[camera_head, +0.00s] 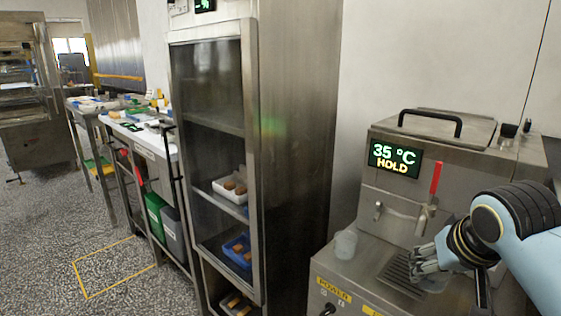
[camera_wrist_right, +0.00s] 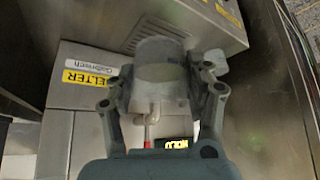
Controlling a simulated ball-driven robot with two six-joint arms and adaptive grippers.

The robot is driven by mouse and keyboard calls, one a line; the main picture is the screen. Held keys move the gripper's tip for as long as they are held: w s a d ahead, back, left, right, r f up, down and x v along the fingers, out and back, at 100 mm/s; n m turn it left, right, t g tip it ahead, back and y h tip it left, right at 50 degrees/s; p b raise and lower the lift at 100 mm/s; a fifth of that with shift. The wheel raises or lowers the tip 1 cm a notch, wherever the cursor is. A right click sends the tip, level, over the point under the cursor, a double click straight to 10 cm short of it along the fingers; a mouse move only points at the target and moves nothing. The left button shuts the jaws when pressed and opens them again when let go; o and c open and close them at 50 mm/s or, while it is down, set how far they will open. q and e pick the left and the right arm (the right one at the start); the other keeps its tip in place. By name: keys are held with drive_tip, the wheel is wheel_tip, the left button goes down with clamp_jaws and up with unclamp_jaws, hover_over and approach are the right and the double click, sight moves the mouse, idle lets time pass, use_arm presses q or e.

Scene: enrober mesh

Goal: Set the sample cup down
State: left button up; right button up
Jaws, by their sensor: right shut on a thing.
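My right gripper (camera_head: 425,262) is at the lower right, over the drip grate (camera_head: 398,272) at the front of the steel melter (camera_head: 400,185). In the wrist view its two fingers (camera_wrist_right: 160,92) are shut around a pale translucent cup (camera_wrist_right: 160,62). The gripper mostly hides this cup in the head view. Whether the cup's base touches the surface, I cannot tell. A second whitish cup (camera_head: 345,244) stands upright on the melter's ledge, left of the grate. My left gripper is not in view.
The melter has a red lever (camera_head: 435,178), a spout (camera_head: 378,210) and a display (camera_head: 394,159) reading 35 °C HOLD. A tall glass-door cabinet (camera_head: 296,130) stands to the left. The ledge between the second cup and the grate is bare.

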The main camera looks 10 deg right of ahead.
drive_tip(key=w+a+r+n+y, duration=0.1)
drive_tip(key=w+a+r+n, duration=0.15)
drive_tip(key=r, duration=0.55)
drive_tip(key=w+a+r+n+y, duration=0.2)
drive_tip(key=w+a+r, duration=0.1)
drive_tip(key=r, duration=0.4)
drive_tip(key=s+a+r+n+g+y, duration=0.2)
drive_tip(key=s+a+r+n+y, duration=0.2)
drive_tip(key=s+n, duration=0.5)
drive_tip(key=shift+a+g, duration=0.3)
drive_tip(key=shift+a, duration=0.35)
drive_tip(key=shift+n, duration=0.25)
